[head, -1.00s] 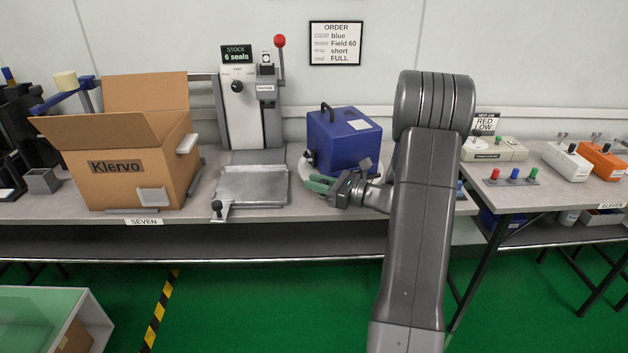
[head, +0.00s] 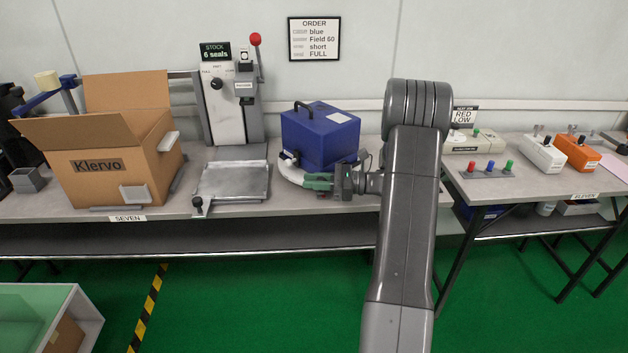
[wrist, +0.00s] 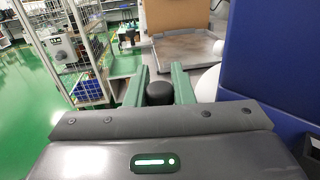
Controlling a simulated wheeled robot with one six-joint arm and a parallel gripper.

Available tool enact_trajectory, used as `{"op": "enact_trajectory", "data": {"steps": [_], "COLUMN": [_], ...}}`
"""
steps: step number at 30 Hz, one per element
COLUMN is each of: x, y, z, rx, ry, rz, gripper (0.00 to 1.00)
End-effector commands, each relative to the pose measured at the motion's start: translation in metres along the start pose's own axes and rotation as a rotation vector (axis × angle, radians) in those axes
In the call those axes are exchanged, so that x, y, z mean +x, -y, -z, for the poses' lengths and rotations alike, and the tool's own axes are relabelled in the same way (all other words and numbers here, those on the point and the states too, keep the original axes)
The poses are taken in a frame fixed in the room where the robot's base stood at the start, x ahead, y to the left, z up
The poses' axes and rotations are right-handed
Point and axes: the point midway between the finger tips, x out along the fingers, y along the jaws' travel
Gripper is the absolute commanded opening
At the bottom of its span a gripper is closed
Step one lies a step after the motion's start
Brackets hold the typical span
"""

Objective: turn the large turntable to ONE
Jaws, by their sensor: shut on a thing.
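The large turntable is a white disc (head: 288,172) on the bench, under a blue case (head: 318,138) with a black carry handle. My gripper (head: 318,181), with green fingers, is at the turntable's front edge, low in front of the case. In the wrist view, my gripper (wrist: 160,88) is shut on a round black knob (wrist: 160,93) between its green fingers. A white part of the turntable (wrist: 207,85) shows right of the fingers, with the blue case (wrist: 270,60) beyond. No ONE mark is readable, and the arm hides part of the disc's right side.
A metal tray (head: 232,182) and a sealing press (head: 228,105) stand left of the turntable. An open Klervo carton (head: 112,170) is farther left. Colored buttons (head: 488,168) and several testers are on the right bench. The bench's front edge runs close below my gripper.

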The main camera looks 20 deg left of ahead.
Motion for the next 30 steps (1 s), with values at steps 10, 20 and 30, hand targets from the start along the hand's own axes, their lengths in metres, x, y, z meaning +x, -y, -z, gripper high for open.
{"op": "enact_trajectory", "data": {"steps": [10, 20, 30], "x": [0.000, 0.000, -0.015], "y": [0.000, 0.000, 0.001], "z": [0.000, 0.000, 0.000], "rx": [0.001, 0.001, 0.000], "ry": [0.001, 0.001, 0.000], "rz": [-0.006, -0.005, -0.002], "gripper": [0.00, 0.43, 0.43]}}
